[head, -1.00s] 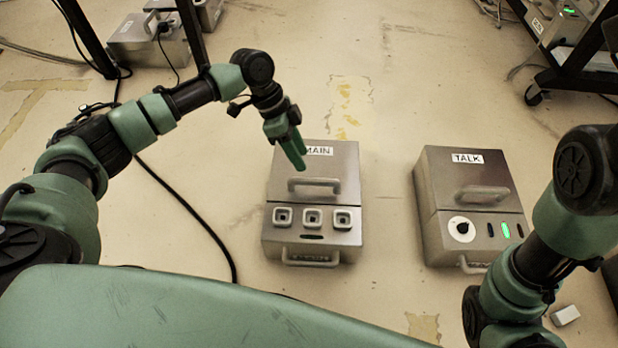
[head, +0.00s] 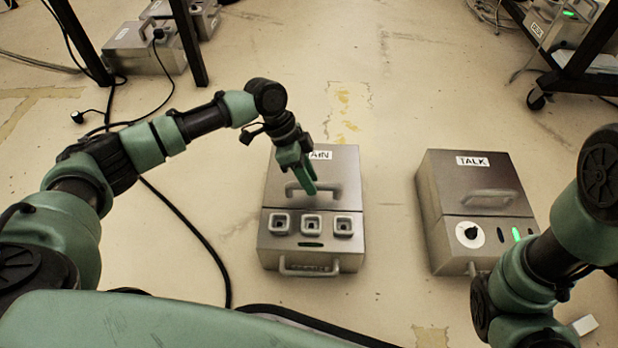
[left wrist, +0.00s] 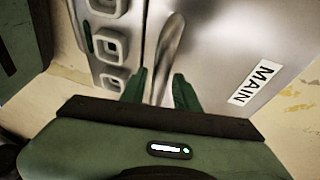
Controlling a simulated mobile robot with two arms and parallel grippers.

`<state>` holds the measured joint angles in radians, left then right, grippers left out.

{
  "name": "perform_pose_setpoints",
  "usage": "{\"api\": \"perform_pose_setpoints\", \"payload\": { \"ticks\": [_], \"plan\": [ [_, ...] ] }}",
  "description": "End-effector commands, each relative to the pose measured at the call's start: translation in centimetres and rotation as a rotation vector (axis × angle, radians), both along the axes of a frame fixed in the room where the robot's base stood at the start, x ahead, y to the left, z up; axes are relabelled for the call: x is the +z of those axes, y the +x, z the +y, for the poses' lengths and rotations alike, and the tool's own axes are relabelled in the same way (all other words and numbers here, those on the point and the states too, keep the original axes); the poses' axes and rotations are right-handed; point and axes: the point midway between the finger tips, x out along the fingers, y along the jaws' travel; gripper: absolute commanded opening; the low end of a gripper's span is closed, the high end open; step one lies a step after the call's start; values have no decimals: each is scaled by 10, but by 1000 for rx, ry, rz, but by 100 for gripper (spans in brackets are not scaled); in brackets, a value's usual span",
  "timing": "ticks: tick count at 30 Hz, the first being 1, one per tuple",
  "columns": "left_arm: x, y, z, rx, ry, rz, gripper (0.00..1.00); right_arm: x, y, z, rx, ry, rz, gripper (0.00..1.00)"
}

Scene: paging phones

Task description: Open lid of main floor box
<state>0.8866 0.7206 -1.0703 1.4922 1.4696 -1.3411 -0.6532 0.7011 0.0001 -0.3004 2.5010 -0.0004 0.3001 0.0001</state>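The MAIN floor box (head: 312,255) is a grey metal box at the centre of the head view. Its lid (head: 342,169) is shut and has a bar handle (head: 331,189) and a MAIN label, partly covered by my gripper. In the left wrist view the handle (left wrist: 172,45) runs down toward the space between the fingers. My left gripper (head: 311,188) is over the lid at the handle. Its green fingers (left wrist: 160,90) are apart; I cannot tell whether they touch the handle. My right arm shows at the right, but its gripper is out of view.
Three square sockets and a slot are on the MAIN box's front panel. A TALK box (head: 447,180) with a dial and green light stands to the right. A black cable (head: 205,240) lies on the floor at the left. A wheeled rack (head: 570,80) stands at the back right.

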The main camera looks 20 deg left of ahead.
Motion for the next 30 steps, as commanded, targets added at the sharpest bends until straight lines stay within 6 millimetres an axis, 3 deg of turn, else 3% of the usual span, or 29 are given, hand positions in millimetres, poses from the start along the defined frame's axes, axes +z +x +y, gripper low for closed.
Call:
{"api": "perform_pose_setpoints", "payload": {
  "ticks": [1, 3, 30],
  "plan": [
    [0, 0, 0, 0, 0, 0, 14, 0, 0, 0, 0, 0, 0, 36],
    [0, 0, 0, 0, 0, 0, 0, 0, 0, 0, 0, 0, 0, 36],
    [-1, -1, 0, 0, 1, 3, 0, 0, 1, 0, 0, 0, 2, 36]
  ]
}}
